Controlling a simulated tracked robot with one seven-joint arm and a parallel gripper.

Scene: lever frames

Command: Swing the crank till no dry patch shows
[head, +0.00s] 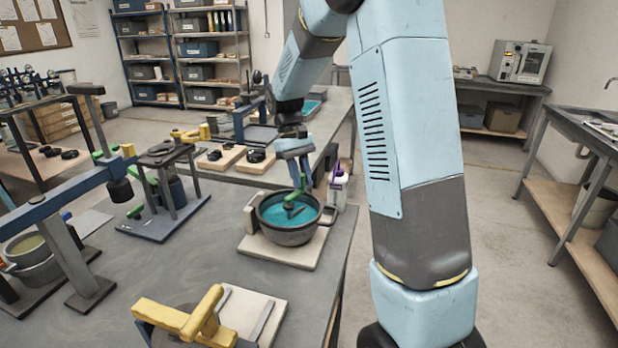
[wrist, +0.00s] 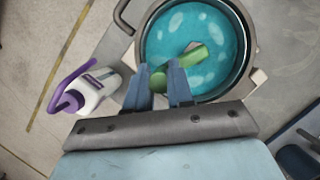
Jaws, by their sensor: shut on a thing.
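A round dark pot (head: 290,236) stands on a pale board at the table's right edge, with teal contents inside. In the wrist view the teal surface (wrist: 208,22) shows several paler patches. A green crank (head: 294,197) stands in the pot; in the wrist view its green part (wrist: 197,57) lies across the teal near the middle. My gripper (head: 302,180) reaches down from above and is shut on the crank's green grip. In the wrist view my fingers (wrist: 170,78) sit on either side of it. The fingers hide part of the grip and the pot's near rim.
A white bottle with a purple handle (head: 338,190) stands close to the pot's right; it also shows in the wrist view (wrist: 92,90). A blue lever frame (head: 70,205), a small stand (head: 165,190) and a yellow-handled device (head: 190,318) share the table. Bare tabletop lies left of the pot.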

